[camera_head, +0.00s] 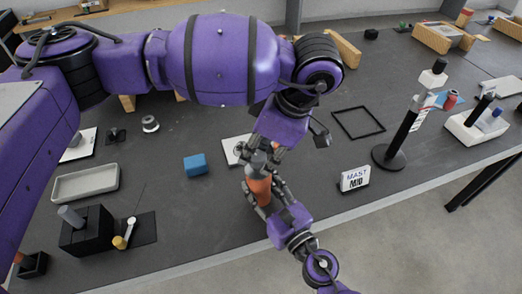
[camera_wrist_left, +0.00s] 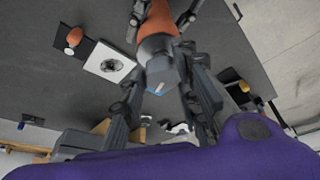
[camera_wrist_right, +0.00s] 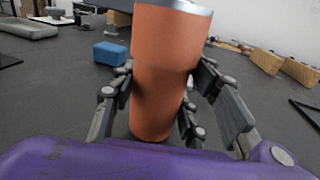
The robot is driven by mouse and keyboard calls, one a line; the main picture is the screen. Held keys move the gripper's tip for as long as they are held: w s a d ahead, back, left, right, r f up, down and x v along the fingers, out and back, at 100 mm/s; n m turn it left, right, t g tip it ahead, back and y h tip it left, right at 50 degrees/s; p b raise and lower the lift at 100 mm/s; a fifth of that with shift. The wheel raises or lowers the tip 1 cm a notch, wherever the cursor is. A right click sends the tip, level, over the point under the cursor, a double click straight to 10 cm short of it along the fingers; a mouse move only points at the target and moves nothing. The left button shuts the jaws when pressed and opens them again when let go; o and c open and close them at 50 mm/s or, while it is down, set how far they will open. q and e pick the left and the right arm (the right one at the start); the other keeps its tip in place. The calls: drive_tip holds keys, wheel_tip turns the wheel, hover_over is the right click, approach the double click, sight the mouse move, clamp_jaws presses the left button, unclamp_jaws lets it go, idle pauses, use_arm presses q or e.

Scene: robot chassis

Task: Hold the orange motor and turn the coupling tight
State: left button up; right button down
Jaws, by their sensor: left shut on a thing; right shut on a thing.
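The orange motor (camera_head: 259,188) is held upright above the table near its front edge. My right gripper (camera_head: 264,192) is shut around its body, and the right wrist view shows the fingers on both sides of the motor (camera_wrist_right: 165,75). A grey coupling (camera_wrist_left: 160,70) sits at the end of the motor, with a small blue mark on it in the left wrist view. My left gripper (camera_head: 260,156) is shut on the coupling, its fingers on either side. The fingers partly hide the coupling in the head view, so its seating cannot be told.
A white plate (camera_head: 233,150) lies behind the motor, with a blue block (camera_head: 195,165) to its left. A MAST M10 sign (camera_head: 355,179) and a black stand (camera_head: 389,157) are at right. A grey tray (camera_head: 85,183) is at left.

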use_arm(q)
drive_tip(key=shift+w+f, duration=0.15)
idle(0.6)
drive_tip(key=o, duration=1)
drive_tip(key=v, duration=1.2)
drive_tip(key=shift+c, duration=0.3)
